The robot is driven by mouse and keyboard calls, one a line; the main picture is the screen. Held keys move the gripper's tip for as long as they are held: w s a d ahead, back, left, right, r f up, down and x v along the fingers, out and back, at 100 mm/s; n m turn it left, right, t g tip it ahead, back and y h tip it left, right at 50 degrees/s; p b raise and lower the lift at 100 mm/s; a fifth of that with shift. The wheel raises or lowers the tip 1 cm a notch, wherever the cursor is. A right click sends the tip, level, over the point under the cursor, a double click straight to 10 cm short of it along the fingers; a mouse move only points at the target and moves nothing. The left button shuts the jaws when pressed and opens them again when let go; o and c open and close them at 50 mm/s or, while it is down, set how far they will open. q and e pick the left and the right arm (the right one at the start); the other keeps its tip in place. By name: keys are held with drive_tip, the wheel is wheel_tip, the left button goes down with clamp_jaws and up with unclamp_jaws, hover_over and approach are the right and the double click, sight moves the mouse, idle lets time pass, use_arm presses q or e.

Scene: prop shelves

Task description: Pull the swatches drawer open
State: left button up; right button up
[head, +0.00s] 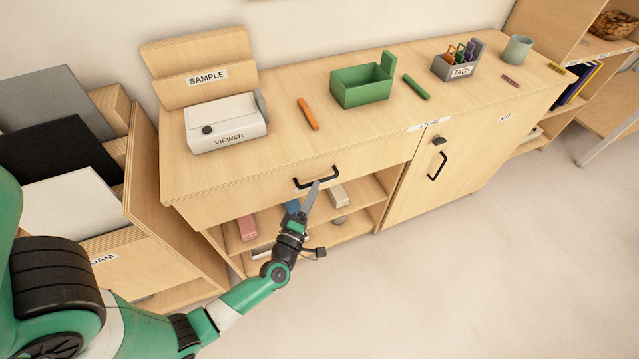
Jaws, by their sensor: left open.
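A wooden drawer front (262,196) sits under the cabinet top. It looks flush with the cabinet, and I see no swatches label on it. Its black bar handle (317,180) is near the middle of the front. My left gripper (314,186) is just in front of and below the handle, with its grey fingers pointing up at it. It is open. The fingers overlap the lower edge of the handle in the head view, and I cannot tell whether they touch it. The drawer's contents are hidden. My right gripper is not in view.
Open shelves with small blocks (247,228) are below the drawer. A cupboard door with a black handle (437,166) is to the right. On top are a white viewer box (227,122), a green bin (362,88) and a tags holder (458,68). The floor in front is clear.

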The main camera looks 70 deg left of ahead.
use_arm(q)
drive_tip(key=x, duration=0.4)
drive_tip(key=shift+w+a+b, duration=0.1)
drive_tip(key=shift+a+b, duration=0.05)
drive_tip(key=shift+b, duration=0.15)
clamp_jaws()
idle(1.1)
